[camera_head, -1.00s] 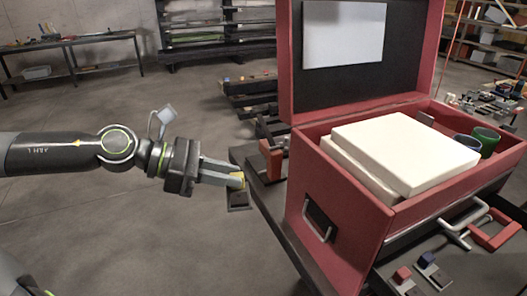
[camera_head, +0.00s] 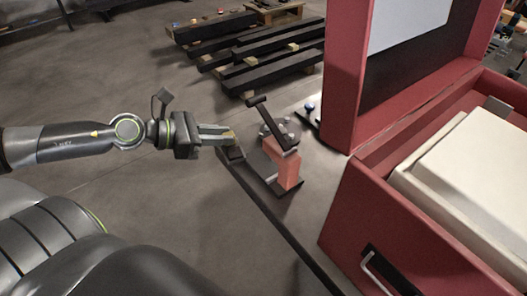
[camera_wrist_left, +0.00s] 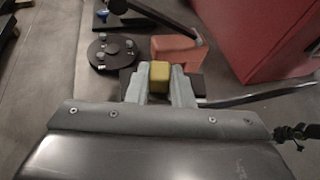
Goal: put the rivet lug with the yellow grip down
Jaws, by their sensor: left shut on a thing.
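The rivet lug's yellow grip (camera_wrist_left: 159,77) sits between the two pale fingers of my left gripper (camera_wrist_left: 160,88) in the left wrist view. My left gripper (camera_head: 228,136) is shut on it at the table's left edge in the head view, with the lug's dark body (camera_head: 235,154) just below the fingertips. The lug is close to the left of an orange-red block with a black lever (camera_head: 287,166). I cannot tell whether the lug touches the table (camera_head: 313,195). My right gripper is not in view.
A large red case (camera_head: 400,235) with pale slabs (camera_head: 470,165) fills the right. A round dark plate with studs (camera_wrist_left: 110,52) lies beside the orange-red block. Bare table shows between block and case. Dark beams (camera_head: 270,50) lie beyond on the floor.

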